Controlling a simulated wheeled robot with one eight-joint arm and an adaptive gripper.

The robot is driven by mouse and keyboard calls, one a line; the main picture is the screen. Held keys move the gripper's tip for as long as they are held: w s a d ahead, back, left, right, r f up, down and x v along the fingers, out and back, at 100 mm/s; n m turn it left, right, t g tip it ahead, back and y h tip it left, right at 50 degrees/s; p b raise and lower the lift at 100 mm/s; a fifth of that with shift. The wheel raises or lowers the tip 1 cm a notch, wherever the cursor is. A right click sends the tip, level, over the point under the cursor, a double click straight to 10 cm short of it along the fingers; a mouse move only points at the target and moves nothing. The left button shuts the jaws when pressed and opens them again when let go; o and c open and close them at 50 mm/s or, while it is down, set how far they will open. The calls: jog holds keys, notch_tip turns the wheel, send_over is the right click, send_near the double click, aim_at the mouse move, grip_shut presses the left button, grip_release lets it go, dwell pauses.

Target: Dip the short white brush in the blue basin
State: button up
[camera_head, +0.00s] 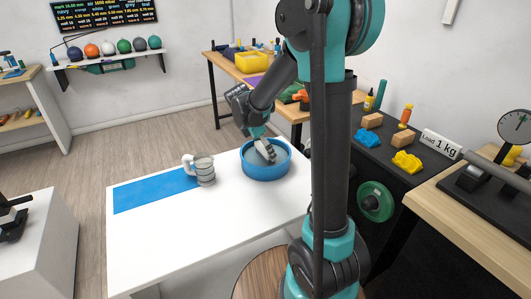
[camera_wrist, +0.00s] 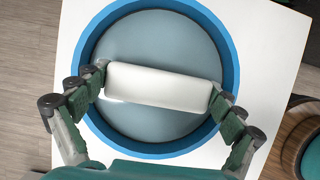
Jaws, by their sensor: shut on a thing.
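The blue basin (camera_head: 266,172) stands on the white table near its far right corner. In the wrist view the basin's blue rim (camera_wrist: 228,60) rings a grey-blue inside. My gripper (camera_head: 264,150) is over the basin, with its fingertips low at the opening. In the wrist view my gripper (camera_wrist: 158,88) is shut on a white block-like piece, which I take to be the short white brush (camera_wrist: 160,84). The piece lies crosswise between the fingers, over the basin's inside. Its underside is hidden, so I cannot tell whether it touches the surface below.
A dark bench (camera_head: 385,135) with yellow and wooden blocks is to the right. The table's front part is clear.

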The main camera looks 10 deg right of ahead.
jog(key=shift+r, duration=1.95)
jog(key=shift+r, duration=2.45)
